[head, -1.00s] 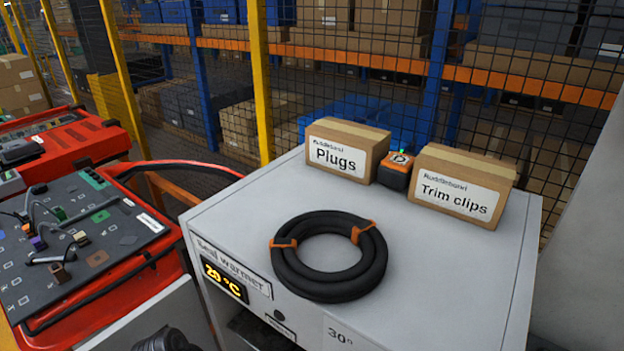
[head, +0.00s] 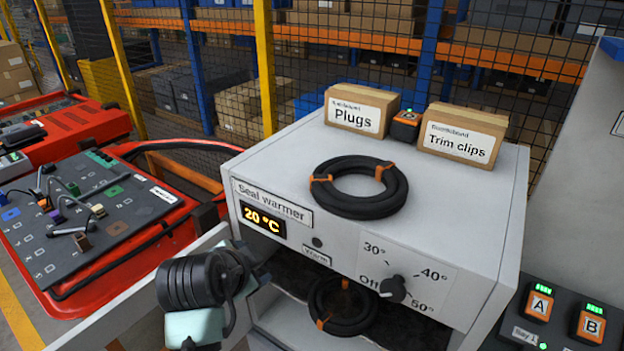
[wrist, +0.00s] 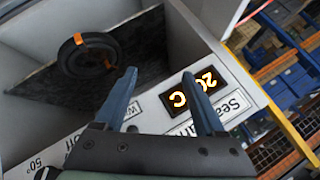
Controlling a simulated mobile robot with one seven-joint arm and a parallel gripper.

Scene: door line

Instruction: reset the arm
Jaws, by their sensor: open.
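My gripper (wrist: 164,92) shows in the wrist view with its two blue fingers apart and nothing between them. It is in front of the seal warmer, whose display (wrist: 196,94) and open compartment lie beyond the fingers. In the head view my arm's dark wrist (head: 195,285) is at the lower left of the warmer (head: 290,170); the fingertips cannot be made out there. A black seal coil (head: 343,305) with orange ties lies inside the warmer's compartment, and it also shows in the wrist view (wrist: 88,38). The dial (head: 393,288) appears to point toward Off.
Another coil (head: 358,187), a Plugs box (head: 361,110), a Trim clips box (head: 462,134) and an orange-topped block (head: 406,125) sit on the warmer. A charger holding blocks A (head: 539,303) and B stands at right. A red case (head: 85,210) is at left. Mesh fencing stands behind.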

